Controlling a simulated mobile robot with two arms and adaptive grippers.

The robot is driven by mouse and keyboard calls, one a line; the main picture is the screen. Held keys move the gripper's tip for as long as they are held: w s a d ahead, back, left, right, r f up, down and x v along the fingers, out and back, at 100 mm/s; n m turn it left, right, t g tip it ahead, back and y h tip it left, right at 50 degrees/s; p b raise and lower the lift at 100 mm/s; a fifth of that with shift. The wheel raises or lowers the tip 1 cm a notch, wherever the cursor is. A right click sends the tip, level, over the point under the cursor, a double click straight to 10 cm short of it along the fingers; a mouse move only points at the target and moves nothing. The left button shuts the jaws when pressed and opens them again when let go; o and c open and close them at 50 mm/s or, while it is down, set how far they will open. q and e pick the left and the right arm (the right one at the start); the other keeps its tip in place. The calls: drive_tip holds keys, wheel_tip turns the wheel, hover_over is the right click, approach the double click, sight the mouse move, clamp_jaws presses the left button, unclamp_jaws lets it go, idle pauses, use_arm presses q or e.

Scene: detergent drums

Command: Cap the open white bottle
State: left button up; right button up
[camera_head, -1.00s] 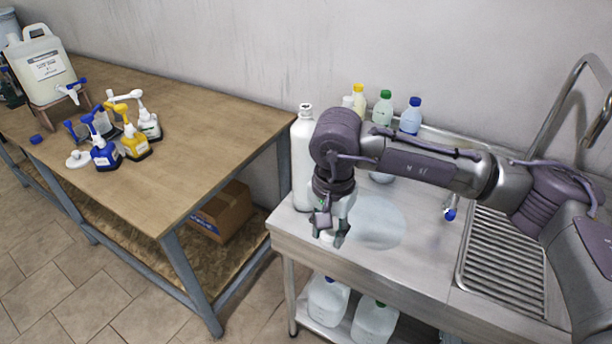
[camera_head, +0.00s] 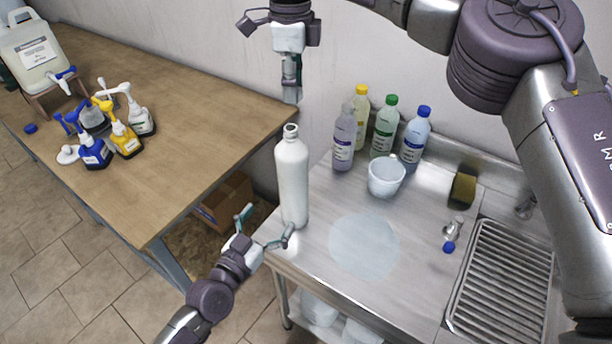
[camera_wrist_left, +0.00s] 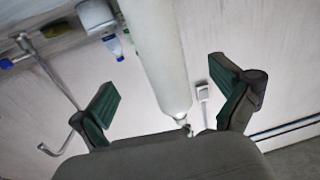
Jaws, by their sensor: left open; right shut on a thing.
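The tall white bottle (camera_head: 292,180) stands upright at the left corner of the steel counter, its narrow mouth bare at the top. My left gripper (camera_head: 266,224) is open low at the bottle's near-left side. In the left wrist view the bottle (camera_wrist_left: 156,50) shows between the spread fingers (camera_wrist_left: 170,98), with a gap on both sides. My right gripper (camera_head: 291,86) is raised above the bottle's mouth, clear of it, with fingers pointing down. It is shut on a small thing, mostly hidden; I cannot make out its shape.
Yellow-capped (camera_head: 361,110), green-capped (camera_head: 384,130) and blue-capped (camera_head: 417,135) bottles stand behind a white cup (camera_head: 386,177). A sponge (camera_head: 463,189) lies near the sink grate (camera_head: 500,285). The wooden table (camera_head: 190,130) holds several pump bottles; a blue cap (camera_head: 30,128) lies there.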

sight(294, 185)
drive_tip(key=shift+s+a+r, duration=0.15)
drive_tip(key=shift+r, duration=0.1)
use_arm(q)
drive_tip(key=x, duration=1)
drive_tip(key=shift+w+d+r, duration=0.15)
drive_tip(key=shift+w+r, duration=0.15)
drive_tip(key=shift+r, duration=0.05)
use_arm(e)
drive_tip(key=shift+s+a+r, duration=0.15)
drive_tip(key=shift+s+a, duration=0.1)
drive_tip(key=shift+s, duration=0.3)
use_arm(q)
drive_tip(key=shift+r, duration=0.1)
drive_tip(key=shift+c, duration=0.2)
drive_tip(key=c, duration=1.6)
drive_tip(key=shift+c, duration=0.2)
use_arm(e)
drive_tip(key=shift+f, duration=2.45)
drive_tip(key=shift+f, duration=0.1)
